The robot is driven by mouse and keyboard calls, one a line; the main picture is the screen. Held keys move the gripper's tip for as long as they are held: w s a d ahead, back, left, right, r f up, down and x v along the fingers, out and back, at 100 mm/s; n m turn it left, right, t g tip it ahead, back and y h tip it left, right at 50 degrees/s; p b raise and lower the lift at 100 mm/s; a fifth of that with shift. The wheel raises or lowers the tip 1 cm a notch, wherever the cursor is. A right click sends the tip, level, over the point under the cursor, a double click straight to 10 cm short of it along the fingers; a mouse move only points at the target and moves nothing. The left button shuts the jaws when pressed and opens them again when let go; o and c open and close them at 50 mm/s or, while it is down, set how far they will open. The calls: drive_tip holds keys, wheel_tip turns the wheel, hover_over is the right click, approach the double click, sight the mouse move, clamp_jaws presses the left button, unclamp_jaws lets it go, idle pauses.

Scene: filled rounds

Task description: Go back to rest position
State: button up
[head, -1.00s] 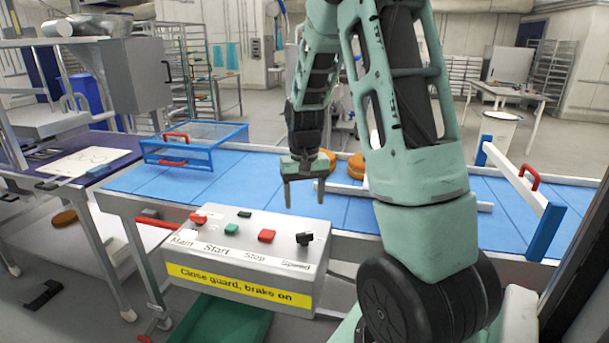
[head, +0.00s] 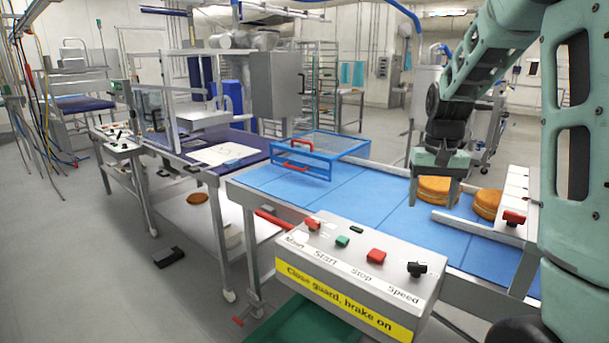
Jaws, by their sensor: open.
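My gripper (head: 435,190) is open and points down above the blue conveyor belt (head: 350,205), beyond the control box. It looks empty. Its fingers overlap an orange-brown round (head: 435,184) in the picture, and I cannot tell whether they touch it. A second stack of rounds (head: 487,203) lies to the right, partly hidden by a white plate. My green arm comes down from the upper right.
The control box (head: 360,275) with coloured buttons and a yellow label stands in front of the belt. A blue-framed guard (head: 318,150) with red handles sits at the belt's left end. A side table (head: 200,150) stands left. Open floor (head: 100,270) lies at lower left.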

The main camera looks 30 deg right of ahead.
drive_tip(key=a+f+n, duration=0.1)
drive_tip(key=a+n, duration=0.6)
drive_tip(key=a, duration=1.7)
drive_tip(key=s+a+f+n, duration=0.3)
drive_tip(key=s+a+n, duration=0.5)
drive_tip(key=s+a, duration=0.8)
drive_tip(key=shift+s+a+y, duration=0.3)
drive_tip(key=shift+s+a, duration=0.05)
drive_tip(key=shift+s, duration=0.3)
drive_tip(key=shift+f, duration=0.1)
